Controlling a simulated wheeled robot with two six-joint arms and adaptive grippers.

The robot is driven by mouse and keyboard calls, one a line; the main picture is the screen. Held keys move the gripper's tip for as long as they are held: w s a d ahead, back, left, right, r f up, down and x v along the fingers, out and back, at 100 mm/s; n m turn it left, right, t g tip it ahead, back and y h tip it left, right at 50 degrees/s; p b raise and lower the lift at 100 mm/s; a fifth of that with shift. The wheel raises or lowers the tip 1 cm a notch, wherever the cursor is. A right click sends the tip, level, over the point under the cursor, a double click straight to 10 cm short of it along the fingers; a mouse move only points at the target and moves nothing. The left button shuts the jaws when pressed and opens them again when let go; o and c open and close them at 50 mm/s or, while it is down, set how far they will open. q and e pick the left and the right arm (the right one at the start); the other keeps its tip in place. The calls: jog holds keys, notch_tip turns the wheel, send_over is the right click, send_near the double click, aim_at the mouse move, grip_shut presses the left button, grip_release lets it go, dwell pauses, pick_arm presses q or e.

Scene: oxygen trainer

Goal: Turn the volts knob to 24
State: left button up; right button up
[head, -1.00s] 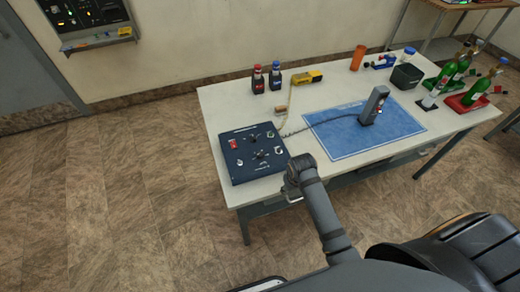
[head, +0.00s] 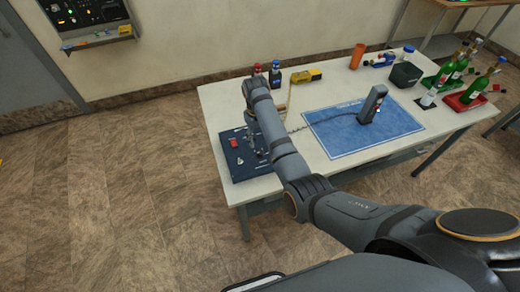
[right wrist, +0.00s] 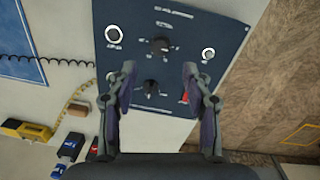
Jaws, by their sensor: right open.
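The dark blue control box (head: 240,171) sits at the left end of the table, partly hidden by my right arm. In the right wrist view its panel (right wrist: 215,30) shows two black knobs, one nearer the middle (right wrist: 161,45) and one (right wrist: 151,87) between my fingers. The labels are too small to read, so I cannot tell which is the volts knob. My right gripper (right wrist: 158,88) is open above the panel, with a finger on either side of the second knob; contact cannot be told. It also shows over the box in the head view (head: 254,145). My left gripper is not in view.
A red switch (right wrist: 184,97) lies close to one finger. A coiled cord runs from the box to a grey handheld device (head: 372,105) on the blue mat (head: 335,140). Two small bottles (head: 275,75) and a yellow meter (head: 306,77) stand behind the box.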

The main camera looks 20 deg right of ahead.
aim_at(260, 152)
jog(key=f, duration=0.8)
jog(key=shift+d, duration=0.2)
jog(key=shift+c, duration=0.2)
grip_shut()
jog(key=shift+p, duration=0.35)
